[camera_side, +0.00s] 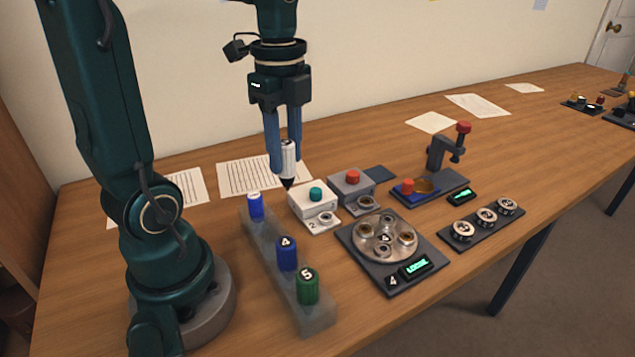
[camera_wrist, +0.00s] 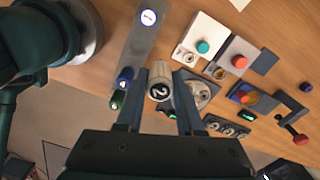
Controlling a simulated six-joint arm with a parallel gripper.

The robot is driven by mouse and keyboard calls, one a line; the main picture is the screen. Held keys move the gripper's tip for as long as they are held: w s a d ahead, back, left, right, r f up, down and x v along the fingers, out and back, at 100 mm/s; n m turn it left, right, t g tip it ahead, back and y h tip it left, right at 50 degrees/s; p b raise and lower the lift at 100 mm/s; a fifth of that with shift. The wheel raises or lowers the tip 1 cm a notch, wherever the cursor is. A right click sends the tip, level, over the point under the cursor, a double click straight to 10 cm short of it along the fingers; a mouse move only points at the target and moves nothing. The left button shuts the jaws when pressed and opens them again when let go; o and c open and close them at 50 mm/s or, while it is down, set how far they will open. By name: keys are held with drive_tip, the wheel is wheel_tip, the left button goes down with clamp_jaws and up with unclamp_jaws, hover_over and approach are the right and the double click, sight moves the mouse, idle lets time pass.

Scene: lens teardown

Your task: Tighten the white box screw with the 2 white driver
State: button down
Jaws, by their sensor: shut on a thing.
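My gripper (camera_side: 284,158) is shut on the white driver (camera_side: 289,158), which hangs upright with its black tip down. In the wrist view the "2" on the driver's cap (camera_wrist: 159,89) shows between my fingers (camera_wrist: 160,105). The white box (camera_side: 311,196) has a teal button and a front ledge marked 2. Its screw (camera_side: 326,217) sits on that ledge. The white box (camera_wrist: 210,33) and its screw (camera_wrist: 189,57) also show in the wrist view. The driver's tip is above and left of the screw in the side view, apart from it.
A grey rack (camera_side: 270,238) holds blue and green drivers at the left. A grey box (camera_side: 350,186) with a red button stands right of the white box. A round plate on a dark base (camera_side: 357,258) with a LOOSE display lies in front. A clamp fixture (camera_side: 447,186) stands further right.

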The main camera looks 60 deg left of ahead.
drive_tip(key=w+f+n, duration=0.2)
drive_tip(key=n, duration=0.1)
drive_tip(key=w+f+n, duration=0.5)
drive_tip(key=f+n, duration=0.1)
drive_tip(key=n, duration=0.1)
drive_tip(key=shift+w+a+f, duration=0.1)
drive_tip(key=shift+w+a, duration=0.15)
drive_tip(key=shift+w, duration=0.05)
drive_tip(key=shift+f, duration=0.4)
idle(0.8)
drive_tip(key=shift+f, duration=0.7)
idle(1.2)
